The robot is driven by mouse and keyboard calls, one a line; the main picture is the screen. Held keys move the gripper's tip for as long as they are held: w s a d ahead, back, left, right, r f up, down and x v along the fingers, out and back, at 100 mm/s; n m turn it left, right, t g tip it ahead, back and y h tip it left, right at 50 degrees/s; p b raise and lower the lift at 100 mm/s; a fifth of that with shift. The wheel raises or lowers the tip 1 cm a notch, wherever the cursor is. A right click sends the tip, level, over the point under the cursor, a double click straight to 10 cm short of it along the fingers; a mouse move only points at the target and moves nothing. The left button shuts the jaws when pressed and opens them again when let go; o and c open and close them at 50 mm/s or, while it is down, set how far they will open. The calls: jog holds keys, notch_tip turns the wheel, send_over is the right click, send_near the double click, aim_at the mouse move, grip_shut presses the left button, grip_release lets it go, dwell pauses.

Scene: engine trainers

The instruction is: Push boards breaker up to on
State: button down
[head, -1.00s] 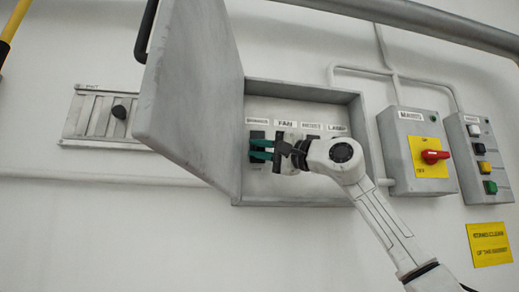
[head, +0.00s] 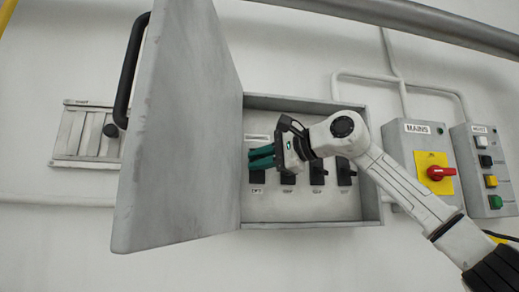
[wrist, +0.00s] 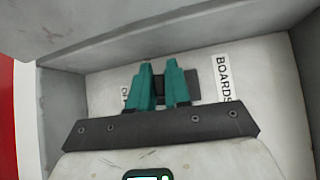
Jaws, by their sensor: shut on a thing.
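The boards breaker (head: 257,177) is the leftmost black switch in the open wall panel, below the label BOARDS (wrist: 222,78). My gripper (head: 262,157) reaches in from the right, its teal fingers over the breaker's upper part. In the wrist view the fingers (wrist: 164,88) are close together on the dark breaker (wrist: 194,86), with the label just beyond them. They are shut on its lever, which is mostly hidden, so I cannot tell its position. A small marking below the breaker is too small to read surely.
The panel door (head: 180,130) stands open close to my gripper's left. Other black breakers (head: 317,176) sit to the right, partly behind my arm. A mains box (head: 425,165) with a red knob and a button box (head: 487,170) are further right. A pipe crosses the top.

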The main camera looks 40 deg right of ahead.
jog(key=shift+w+d+r+m+g, duration=0.15)
jog(key=shift+r+m+g, duration=0.4)
jog(key=shift+m+g, duration=0.45)
jog(key=c, duration=1.2)
grip_release()
jog(key=shift+o, duration=0.2)
jog(key=b+v, duration=0.2)
jog(key=v, duration=0.8)
jog(key=shift+s+d+r, duration=0.2)
jog(key=shift+s+r, duration=0.05)
jog(key=shift+r, duration=0.05)
